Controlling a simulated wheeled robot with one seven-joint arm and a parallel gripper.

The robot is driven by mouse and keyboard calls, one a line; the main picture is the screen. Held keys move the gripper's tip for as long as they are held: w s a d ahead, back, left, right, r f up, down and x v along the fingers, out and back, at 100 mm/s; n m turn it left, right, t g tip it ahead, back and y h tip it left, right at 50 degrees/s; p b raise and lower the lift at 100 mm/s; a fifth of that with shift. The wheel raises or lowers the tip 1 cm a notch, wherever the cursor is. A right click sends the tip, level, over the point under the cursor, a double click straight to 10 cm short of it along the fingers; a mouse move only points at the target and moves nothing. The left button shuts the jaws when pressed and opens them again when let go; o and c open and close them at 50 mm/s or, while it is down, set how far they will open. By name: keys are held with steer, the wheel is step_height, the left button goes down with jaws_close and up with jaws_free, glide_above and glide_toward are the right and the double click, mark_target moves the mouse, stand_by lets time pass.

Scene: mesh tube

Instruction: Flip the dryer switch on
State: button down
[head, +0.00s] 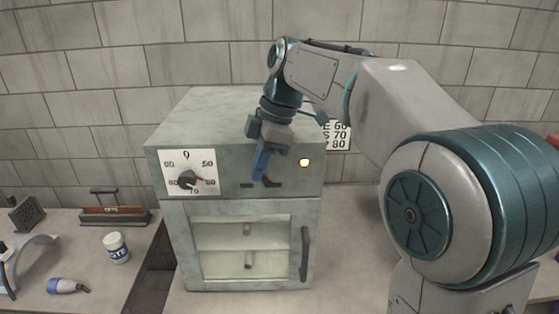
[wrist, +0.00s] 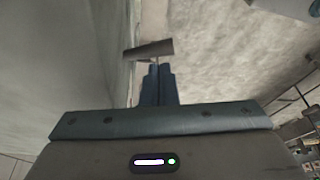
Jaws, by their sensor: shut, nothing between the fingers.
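The dryer (head: 310,200) is a grey-green box on the counter, with a dial, a glass door and a small lamp (head: 304,162) glowing pale yellow on its front panel. A dark switch lever (head: 271,184) sits on the panel below the lamp, to its left. My gripper (head: 258,177) is shut and empty, pointing down in front of the panel just left of the lever. In the wrist view the blue fingertips (wrist: 158,68) are side by side, and the dark lever (wrist: 148,49) lies just beyond them. I cannot tell whether they touch it.
The dial (head: 187,179) is on the panel's left, and the door handle (head: 305,253) is at the door's right edge. A number sign (head: 338,135) hangs behind the dryer.

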steer(key=shift+s+a, duration=0.15)
steer(key=shift+s+d+b, duration=0.4)
steer(key=shift+d, duration=0.35)
steer(key=p+v, duration=0.7)
steer(key=v, duration=0.3)
steer(key=shift+w, duration=0.35)
